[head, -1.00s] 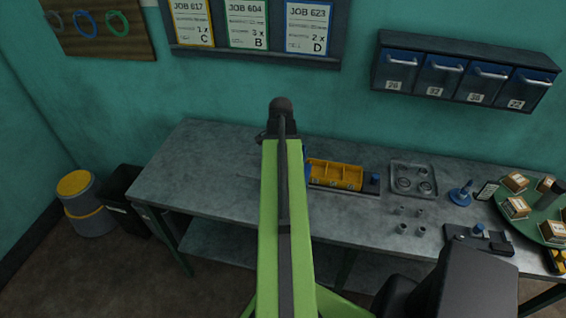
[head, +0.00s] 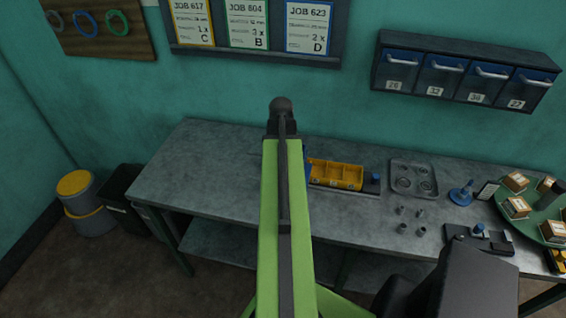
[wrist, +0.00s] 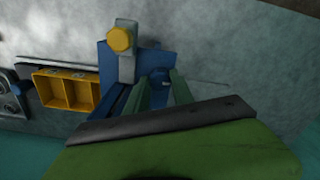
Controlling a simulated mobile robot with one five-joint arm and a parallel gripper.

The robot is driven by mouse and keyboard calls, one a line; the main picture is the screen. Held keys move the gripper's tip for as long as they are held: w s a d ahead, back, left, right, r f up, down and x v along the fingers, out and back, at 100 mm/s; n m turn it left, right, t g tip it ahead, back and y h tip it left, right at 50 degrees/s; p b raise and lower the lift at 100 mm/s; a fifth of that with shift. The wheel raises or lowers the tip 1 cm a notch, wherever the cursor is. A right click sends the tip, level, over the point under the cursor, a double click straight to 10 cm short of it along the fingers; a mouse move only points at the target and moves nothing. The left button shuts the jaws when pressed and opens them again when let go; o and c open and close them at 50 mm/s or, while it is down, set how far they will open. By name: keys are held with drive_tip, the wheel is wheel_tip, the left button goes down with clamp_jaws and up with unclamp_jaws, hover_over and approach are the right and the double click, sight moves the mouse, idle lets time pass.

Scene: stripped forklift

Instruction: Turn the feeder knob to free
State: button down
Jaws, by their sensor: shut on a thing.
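The feeder is a blue block (wrist: 152,62) on the grey bench, seen in the wrist view. It has a grey bar with a round yellow cap (wrist: 121,39). A dark blue knob (wrist: 160,75) shows between the green fingers of my gripper (wrist: 161,82), which is shut on it. The fingers partly cover the knob, and I cannot read its setting. A yellow compartment tray (wrist: 67,90) lies left of the feeder, and in the head view it (head: 336,174) is right of my arm. My arm hides the gripper and most of the feeder in the head view.
The grey bench (head: 205,165) is clear left of my arm. To the right are a metal tray (head: 413,165), several small metal parts, a blue stand (head: 461,194) and a green round tray (head: 512,228) with boxes. Wall bins (head: 465,72) hang above.

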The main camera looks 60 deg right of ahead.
drive_tip(key=shift+w+n, duration=0.15)
drive_tip(key=shift+n, duration=1.05)
drive_tip(key=c, duration=1.1)
unclamp_jaws()
drive_tip(key=shift+w, duration=0.1)
wheel_tip(320, 180, up, 8)
drive_tip(key=p, duration=0.8)
drive_tip(key=shift+r, duration=0.1)
